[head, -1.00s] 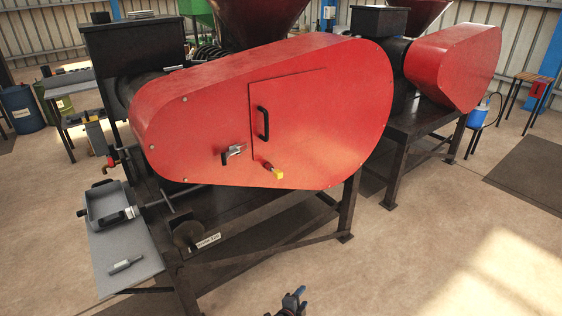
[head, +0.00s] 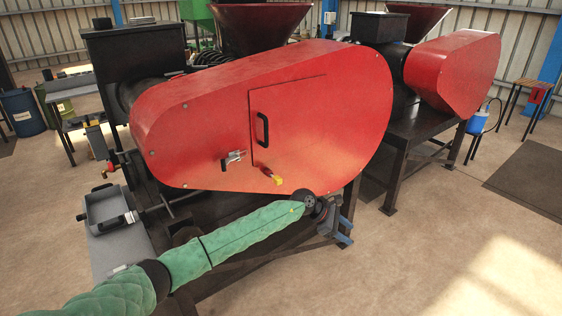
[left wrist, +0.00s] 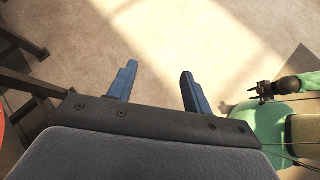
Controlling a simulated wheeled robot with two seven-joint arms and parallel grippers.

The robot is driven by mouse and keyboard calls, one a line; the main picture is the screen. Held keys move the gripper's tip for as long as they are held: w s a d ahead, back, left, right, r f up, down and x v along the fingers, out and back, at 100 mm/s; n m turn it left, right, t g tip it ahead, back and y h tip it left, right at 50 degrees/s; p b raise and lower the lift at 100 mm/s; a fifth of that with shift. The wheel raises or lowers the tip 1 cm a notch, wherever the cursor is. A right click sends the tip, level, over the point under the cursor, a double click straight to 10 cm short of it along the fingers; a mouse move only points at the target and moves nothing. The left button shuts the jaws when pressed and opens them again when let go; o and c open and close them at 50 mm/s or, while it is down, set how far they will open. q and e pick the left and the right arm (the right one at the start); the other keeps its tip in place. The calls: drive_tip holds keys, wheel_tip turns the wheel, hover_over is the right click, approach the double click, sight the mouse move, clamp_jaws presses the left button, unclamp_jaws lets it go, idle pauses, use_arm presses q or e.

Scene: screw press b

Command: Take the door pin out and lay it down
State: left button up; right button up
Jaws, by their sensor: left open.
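The red press guard (head: 200,120) has a door (head: 290,115) with a black handle (head: 262,129). A small yellow-ended piece (head: 273,177), which looks like the door pin, sticks out at the door's lower edge. A metal latch (head: 232,158) sits left of the door. My left gripper (head: 347,230) is open, below and right of the yellow piece and apart from it. In the left wrist view its two blue fingers (left wrist: 159,72) are spread with only floor between and beyond them.
A grey shelf (head: 110,252) with a grey tray (head: 105,208) is at the left, partly behind my left arm. The dark press frame (head: 352,195) stands close behind my left gripper. A second red press (head: 455,80) is at the right. The floor at front right is clear.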

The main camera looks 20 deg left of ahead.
use_arm(q)
drive_tip(key=w+a+r+m+y, duration=0.3)
drive_tip(key=a+r+y, duration=0.1)
drive_tip(key=a, duration=0.3)
drive_tip(key=w+a+r+m+y, duration=0.2)
drive_tip(key=w+a+r+y, duration=0.15)
drive_tip(key=a, duration=0.25)
drive_tip(key=m+t+y, duration=0.1)
drive_tip(key=m+y, duration=0.1)
drive_tip(key=y, duration=0.4)
approach(276, 176)
drive_tip(key=f, duration=0.1)
drive_tip(key=shift+a+p+x, duration=0.1)
drive_tip(key=shift+p+x, duration=0.9)
drive_tip(key=shift+x, duration=0.95)
drive_tip(key=shift+a+p+x, duration=0.15)
drive_tip(key=shift+p+x, duration=0.85)
drive_tip(key=shift+x, duration=1)
use_arm(e)
drive_tip(key=s+d+f, duration=0.2)
drive_tip(key=s+f, duration=0.3)
drive_tip(key=f, duration=0.2)
drive_tip(key=shift+d, duration=0.2)
use_arm(q)
drive_tip(key=shift+w+r, duration=0.1)
drive_tip(key=shift+w, duration=0.1)
clamp_jaws()
use_arm(e)
drive_tip(key=shift+d, duration=0.1)
